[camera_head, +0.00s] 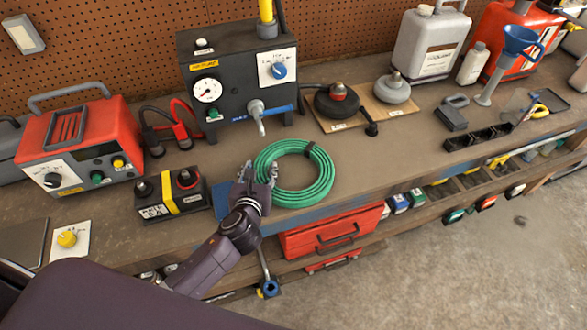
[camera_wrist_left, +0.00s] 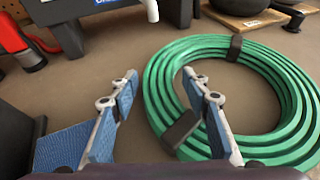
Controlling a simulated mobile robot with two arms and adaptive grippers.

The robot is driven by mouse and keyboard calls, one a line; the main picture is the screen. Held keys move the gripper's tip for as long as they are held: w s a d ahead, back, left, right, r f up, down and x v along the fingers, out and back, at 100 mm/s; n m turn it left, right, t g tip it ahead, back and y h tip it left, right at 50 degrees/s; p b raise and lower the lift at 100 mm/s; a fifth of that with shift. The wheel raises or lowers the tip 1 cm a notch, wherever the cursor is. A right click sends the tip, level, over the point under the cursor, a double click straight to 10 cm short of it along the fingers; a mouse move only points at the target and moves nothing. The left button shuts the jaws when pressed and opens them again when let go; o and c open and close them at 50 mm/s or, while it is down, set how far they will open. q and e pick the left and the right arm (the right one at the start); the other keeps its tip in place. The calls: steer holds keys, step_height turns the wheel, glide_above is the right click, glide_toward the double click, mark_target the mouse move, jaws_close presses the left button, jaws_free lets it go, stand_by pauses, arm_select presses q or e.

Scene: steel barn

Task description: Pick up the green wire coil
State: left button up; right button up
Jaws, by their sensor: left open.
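The green wire coil (camera_head: 327,181) lies flat on the workbench near its front edge, bound with dark ties. It also shows in the left wrist view (camera_wrist_left: 262,52), filling the right side. My left gripper (camera_head: 257,174) is open at the coil's left side. In the left wrist view my left gripper (camera_wrist_left: 160,95) has its right finger over the coil's left part and its left finger outside the coil, above bare bench. Nothing is held between the fingers. Whether a finger touches the coil I cannot tell. My right gripper is not in view.
A black battery (camera_head: 171,194) sits left of my gripper. A dark test unit (camera_head: 238,80) with a gauge and nozzle stands behind the coil. A red charger (camera_head: 80,145) is at the left. Round weights on a wooden board (camera_head: 405,107) lie behind right.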

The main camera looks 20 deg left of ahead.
arm_select(q)
steer(key=shift+x, duration=0.85)
jaws_close()
steer(key=shift+w+r, duration=0.1)
steer(key=shift+r, duration=0.1)
